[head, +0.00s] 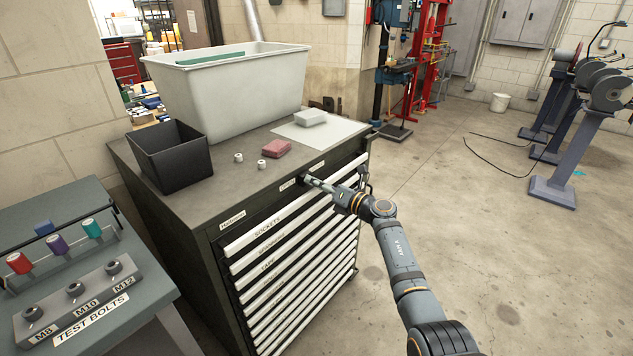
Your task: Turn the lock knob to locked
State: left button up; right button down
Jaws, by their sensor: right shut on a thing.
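The dark tool cabinet (226,268) stands in the middle with its light drawer fronts facing right. My right gripper (308,181) reaches in from the lower right to the top strip of the cabinet front, above the drawers. It is shut at the spot between two small white labels (316,167). The lock knob is hidden behind the fingers, so its turn angle cannot be seen. The gripper appears shut on the knob. My left gripper is out of the picture.
A test-bolts bench (75,250) stands at left.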

dwell(0.3)
jog(key=c, duration=1.1)
grip_release()
